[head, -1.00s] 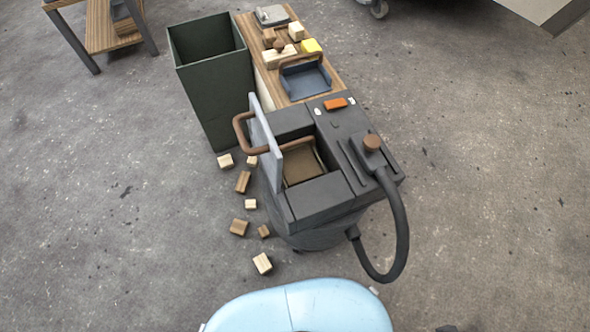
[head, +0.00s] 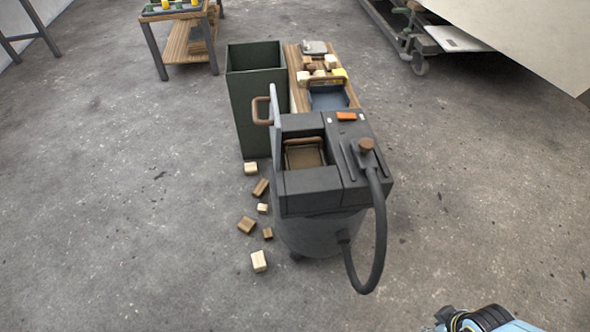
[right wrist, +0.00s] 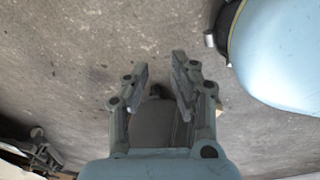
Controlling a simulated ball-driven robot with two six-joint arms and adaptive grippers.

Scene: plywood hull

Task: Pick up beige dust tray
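The beige dust tray (head: 304,155) looks brownish and has a brown handle. It sits down inside the open compartment of a dark grey dust extractor (head: 311,189). The compartment's grey door (head: 276,112), with a brown handle, stands open on the left side. My right gripper (right wrist: 160,70) is open and empty in the right wrist view, with its two fingers apart above the floor. It is away from the tray. My left gripper is not in view.
A dark green bin (head: 257,108) stands behind and left of the extractor. A wooden bench (head: 295,62) holds a blue-grey tray (head: 328,97) and several blocks. Several wooden blocks (head: 260,188) lie on the floor left of the extractor. A black hose (head: 380,240) loops down its right side.

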